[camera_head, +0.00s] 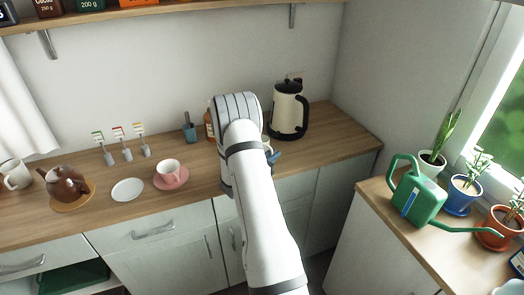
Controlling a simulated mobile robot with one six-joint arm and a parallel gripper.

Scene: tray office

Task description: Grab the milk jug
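My arm reaches over the wooden counter, and its wrist hides most of my gripper. A small blue piece (274,157) shows just right of the arm; I cannot tell whether it is a fingertip. A sliver of something pale (266,143) shows beside the arm above it; I cannot tell whether it is the milk jug. A cream-white handled vessel (16,175) stands at the far left of the counter; it could be a jug or a mug. Whether my gripper is open or holds anything is hidden.
A kettle (288,110) and a partly hidden amber bottle (210,122) stand near my arm. A brown teapot (66,183), white saucer (127,190), and pink cup (169,167) are left. A watering can (419,196) and potted plants occupy the right counter. A shelf hangs above.

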